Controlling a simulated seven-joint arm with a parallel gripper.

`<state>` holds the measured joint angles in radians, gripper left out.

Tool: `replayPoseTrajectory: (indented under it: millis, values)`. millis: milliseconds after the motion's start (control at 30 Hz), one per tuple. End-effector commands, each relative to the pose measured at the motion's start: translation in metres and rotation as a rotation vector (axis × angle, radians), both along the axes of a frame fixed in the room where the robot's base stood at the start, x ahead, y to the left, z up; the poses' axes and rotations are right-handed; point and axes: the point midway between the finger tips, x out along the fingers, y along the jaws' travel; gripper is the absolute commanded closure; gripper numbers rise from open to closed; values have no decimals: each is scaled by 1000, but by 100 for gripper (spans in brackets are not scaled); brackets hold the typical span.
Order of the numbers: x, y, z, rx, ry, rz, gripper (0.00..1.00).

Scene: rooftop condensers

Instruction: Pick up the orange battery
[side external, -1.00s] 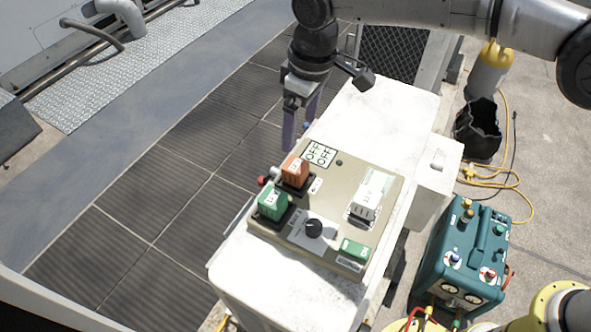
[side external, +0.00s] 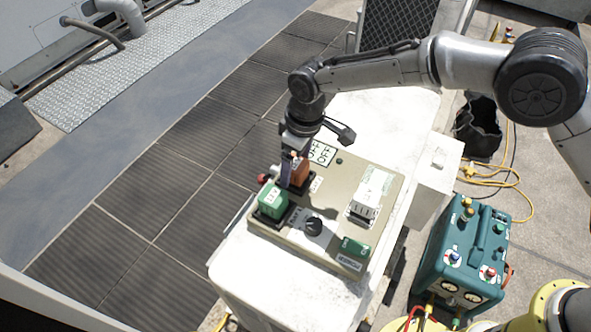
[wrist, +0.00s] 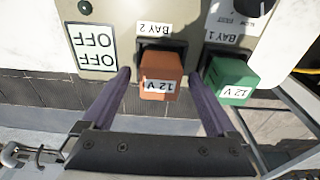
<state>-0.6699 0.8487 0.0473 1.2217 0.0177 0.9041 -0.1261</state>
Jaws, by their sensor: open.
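The orange battery (side external: 301,171) stands in a slot on the tan panel (side external: 333,243). In the wrist view the orange battery (wrist: 160,77) carries a "12 V" label and sits below the "BAY 2" label (wrist: 153,29). My gripper (side external: 291,174) is over the orange battery, and in the wrist view my gripper (wrist: 163,85) is open, with one purple finger on each side of the battery. A gap shows on both sides; whether either finger touches it is hard to tell.
A green battery (side external: 272,202) stands close beside the orange one, in bay 1 near one finger; it also shows in the wrist view (wrist: 232,80). A white block (side external: 365,205), a black knob (side external: 314,227) and a red button (side external: 264,179) are on or beside the panel.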

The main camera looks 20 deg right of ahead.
Motion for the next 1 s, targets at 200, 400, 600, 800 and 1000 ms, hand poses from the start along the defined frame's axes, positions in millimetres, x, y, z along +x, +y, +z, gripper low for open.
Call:
replayPoseTrajectory:
  millis: [200, 400, 600, 800, 1000]
  values:
    - [0, 1, -7, 0, 0, 0, 7]
    - [0, 1, -7, 0, 0, 0, 24]
    - [0, 1, -7, 0, 0, 0, 60]
    - [0, 1, -6, 0, 0, 0, 96]
    - [1, 1, -5, 2, -2, 0, 100]
